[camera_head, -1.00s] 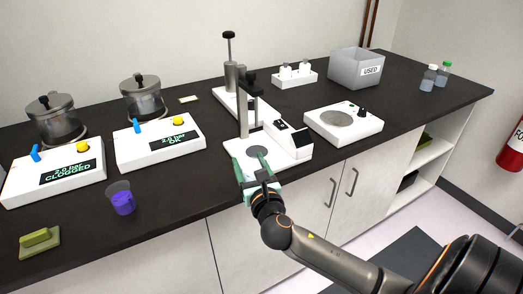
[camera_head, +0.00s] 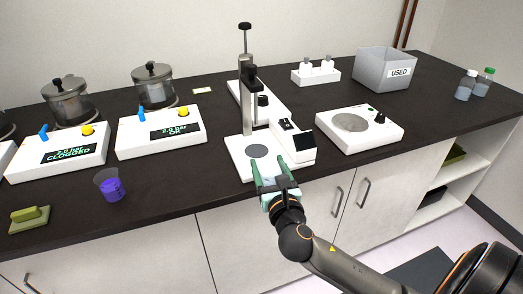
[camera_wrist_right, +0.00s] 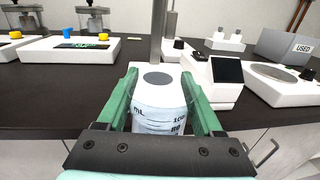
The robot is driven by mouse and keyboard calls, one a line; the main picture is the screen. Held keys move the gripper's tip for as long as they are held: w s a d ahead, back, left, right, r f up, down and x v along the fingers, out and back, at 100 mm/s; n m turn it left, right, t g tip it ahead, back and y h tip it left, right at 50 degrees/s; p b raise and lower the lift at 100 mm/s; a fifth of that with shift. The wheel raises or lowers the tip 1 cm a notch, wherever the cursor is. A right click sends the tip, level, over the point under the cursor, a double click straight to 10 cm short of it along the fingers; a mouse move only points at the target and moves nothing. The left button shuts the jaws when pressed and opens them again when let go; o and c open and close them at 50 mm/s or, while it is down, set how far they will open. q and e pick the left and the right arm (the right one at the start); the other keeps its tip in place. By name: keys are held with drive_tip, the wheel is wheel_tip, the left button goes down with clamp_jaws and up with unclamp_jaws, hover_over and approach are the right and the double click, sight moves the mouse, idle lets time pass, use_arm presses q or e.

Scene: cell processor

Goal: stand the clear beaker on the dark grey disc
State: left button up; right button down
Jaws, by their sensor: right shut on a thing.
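The clear beaker (camera_wrist_right: 160,118), with printed mL marks, sits between the green fingers of my right gripper (camera_wrist_right: 163,105). They are shut on it. In the head view my right gripper (camera_head: 270,177) is at the front edge of the white stand base, and the beaker is hard to make out there. The dark grey disc (camera_head: 257,151) lies on that base, bare, just beyond and left of the fingertips. In the right wrist view the disc (camera_wrist_right: 157,78) shows straight ahead, at the beaker's upper edge. I cannot tell the height of the beaker's bottom. My left gripper is out of view.
The stand's upright post (camera_head: 246,95) rises behind the disc, with a small screen box (camera_head: 300,145) at its right. A hotplate (camera_head: 360,128) stands farther right. A beaker of purple liquid (camera_head: 110,186) stands at left, with open counter between.

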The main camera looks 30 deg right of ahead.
drive_tip(key=shift+d, duration=0.1)
drive_tip(key=shift+w+d, duration=0.1)
drive_tip(key=shift+w, duration=0.05)
drive_tip(key=x, duration=1.4)
drive_tip(key=w, duration=0.1)
drive_tip(key=w+b, duration=0.1)
drive_tip(key=w+d+f, duration=0.1)
drive_tip(key=shift+w+d, duration=0.1)
drive_tip(key=shift+w, duration=0.1)
drive_tip(key=shift+s+f, duration=0.1)
drive_tip(key=shift+f, duration=0.15)
drive_tip(key=shift+f+b, duration=0.2)
drive_tip(key=shift+b, duration=0.15)
drive_tip(key=shift+c, duration=0.2)
unclamp_jaws()
